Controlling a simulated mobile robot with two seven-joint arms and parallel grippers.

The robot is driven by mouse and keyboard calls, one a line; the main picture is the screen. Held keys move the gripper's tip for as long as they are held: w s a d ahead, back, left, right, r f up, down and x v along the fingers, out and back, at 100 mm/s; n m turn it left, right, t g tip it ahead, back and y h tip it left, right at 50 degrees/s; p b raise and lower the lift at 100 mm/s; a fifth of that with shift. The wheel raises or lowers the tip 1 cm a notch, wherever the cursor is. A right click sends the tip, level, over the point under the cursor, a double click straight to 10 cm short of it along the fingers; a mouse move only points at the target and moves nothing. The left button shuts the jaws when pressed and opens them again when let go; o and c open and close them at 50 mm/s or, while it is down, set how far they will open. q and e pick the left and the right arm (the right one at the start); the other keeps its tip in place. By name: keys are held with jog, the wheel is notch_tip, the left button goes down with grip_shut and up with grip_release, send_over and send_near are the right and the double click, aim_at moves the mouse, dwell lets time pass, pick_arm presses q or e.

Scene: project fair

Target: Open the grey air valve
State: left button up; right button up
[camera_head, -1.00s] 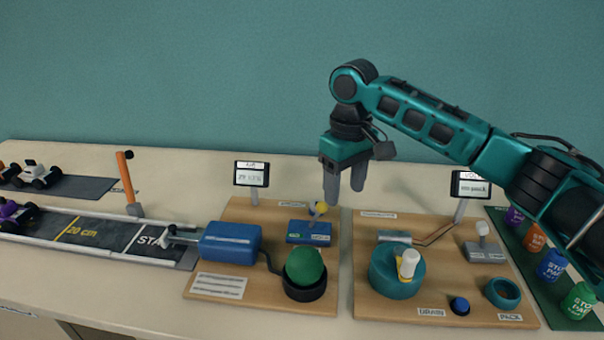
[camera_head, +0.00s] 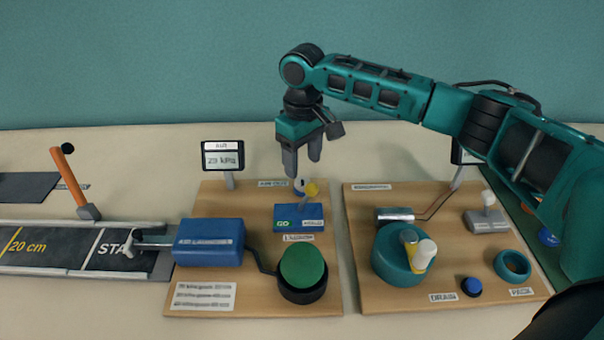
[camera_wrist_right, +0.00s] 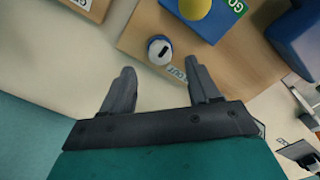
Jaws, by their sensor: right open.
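The air valve is a small grey-white round knob (camera_head: 299,187) with a dark slot on top, at the back of the left wooden board by a label. It also shows in the right wrist view (camera_wrist_right: 159,49), by a label partly reading OUT. My right gripper (camera_head: 302,168) is open and empty, fingers pointing down just above and behind the knob. In the right wrist view the knob lies between and just beyond the two fingertips (camera_wrist_right: 163,72), apart from them. My left gripper is not in view.
A blue lever base (camera_head: 299,217) with a yellow ball (camera_head: 312,189) stands close in front of the knob. An AIR display (camera_head: 223,157) reading in kPa stands to the left. A green button (camera_head: 302,265) and blue box (camera_head: 209,242) are nearer.

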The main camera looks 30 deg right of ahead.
aim_at(302, 180)
notch_tip(302, 180, down, 5)
jog(key=shift+f, duration=0.1)
dwell(0.3)
jog(key=c, duration=1)
